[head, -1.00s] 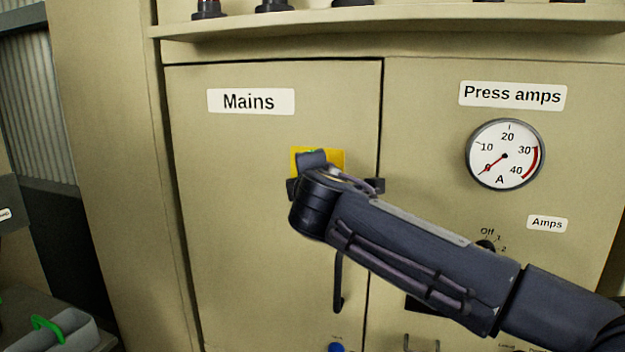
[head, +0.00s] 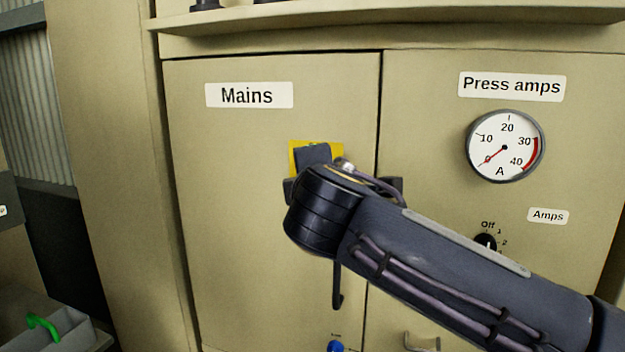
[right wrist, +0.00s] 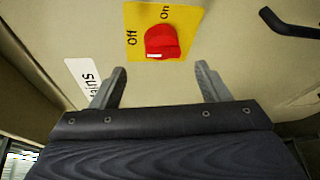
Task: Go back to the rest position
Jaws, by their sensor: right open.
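My right gripper (right wrist: 160,67) is open and empty. Its two fingers stand apart in the right wrist view, short of the red mains switch (right wrist: 162,43). The switch sits on a yellow plate (right wrist: 186,18) marked Off and On; which mark it points to I cannot tell. In the head view my right arm reaches in from the right towards the cabinet. It hides the red switch and most of the yellow plate (head: 297,152). My left gripper is not in view.
The beige cabinet has a Mains door (head: 240,220) with a dark handle (head: 337,290). To its right are an ammeter (head: 505,147) reading about zero and a black selector knob (head: 486,242). A shelf (head: 400,22) juts out above.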

